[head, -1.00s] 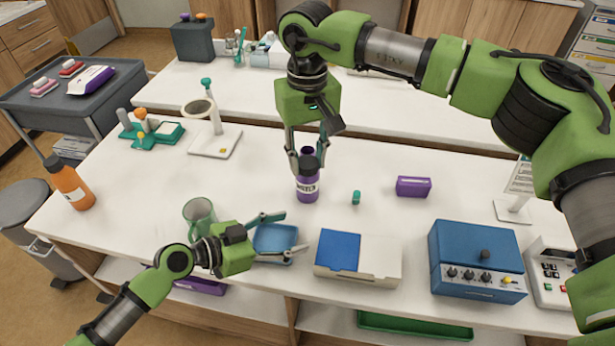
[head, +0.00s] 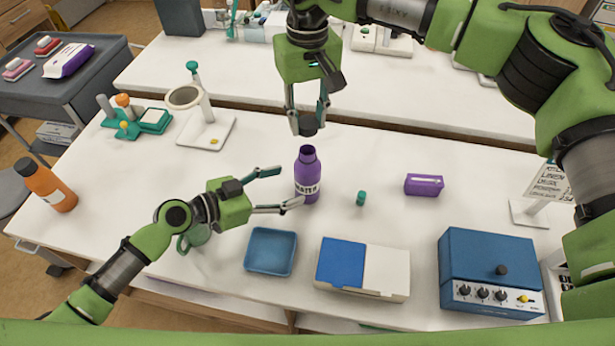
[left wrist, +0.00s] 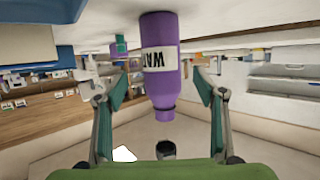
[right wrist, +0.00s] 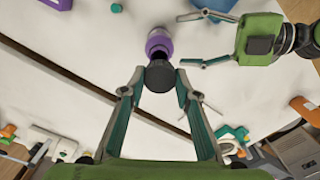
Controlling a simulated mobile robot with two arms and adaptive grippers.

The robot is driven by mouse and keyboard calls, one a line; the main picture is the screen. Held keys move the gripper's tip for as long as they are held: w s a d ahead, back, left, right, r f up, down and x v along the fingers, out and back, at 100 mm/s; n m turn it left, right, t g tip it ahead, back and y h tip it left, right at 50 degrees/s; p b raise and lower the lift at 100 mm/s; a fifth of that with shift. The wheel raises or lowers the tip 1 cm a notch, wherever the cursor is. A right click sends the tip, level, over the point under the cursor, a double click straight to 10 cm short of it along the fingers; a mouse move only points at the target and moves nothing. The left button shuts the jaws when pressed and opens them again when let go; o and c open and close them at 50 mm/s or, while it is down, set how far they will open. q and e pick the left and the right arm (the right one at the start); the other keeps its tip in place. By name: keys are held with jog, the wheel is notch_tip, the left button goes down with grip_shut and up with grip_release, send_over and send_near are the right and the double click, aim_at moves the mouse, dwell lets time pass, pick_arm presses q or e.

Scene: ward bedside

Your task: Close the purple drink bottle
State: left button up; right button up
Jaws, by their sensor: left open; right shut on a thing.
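The purple drink bottle (head: 307,178) stands upright and uncapped on the white bench, its dark mouth showing at the top. My right gripper (head: 308,112) is shut on the dark bottle cap (head: 308,126) and holds it above and slightly behind the bottle mouth, apart from it. The cap also shows between the fingertips in the right wrist view (right wrist: 159,77). My left gripper (head: 280,190) is open just left of the bottle, fingers pointing at it. In the left wrist view, the labelled bottle (left wrist: 160,65) appears inverted between and beyond the open fingers.
A blue tray (head: 271,251) and a blue-and-white box (head: 362,268) lie in front. A green mug (head: 194,236) is partly hidden by my left arm. A stand (head: 205,125) is behind left.

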aim_at(296, 181)
pick_arm(q)
jog(key=shift+d, duration=0.1)
pick_arm(e)
jog(key=shift+s, duration=0.1)
pick_arm(q)
jog(key=shift+w+d+f, duration=0.15)
jog(key=shift+w+d, duration=0.1)
jog(key=x, duration=0.5)
jog(key=shift+w+f, duration=0.1)
jog(key=shift+w, duration=0.1)
pick_arm(e)
jog(key=shift+w+f, duration=0.15)
jog(key=shift+w, duration=0.2)
pick_arm(q)
jog(key=shift+w+d+f, duration=0.2)
jog(key=shift+w+d, duration=0.05)
jog(key=shift+d, duration=0.3)
pick_arm(e)
jog(key=shift+s, duration=0.1)
pick_arm(q)
jog(key=shift+w+d+f, duration=0.1)
jog(key=shift+w+f, duration=0.05)
jog(key=c, duration=1.7)
pick_arm(e)
jog(key=shift+f, duration=2.45)
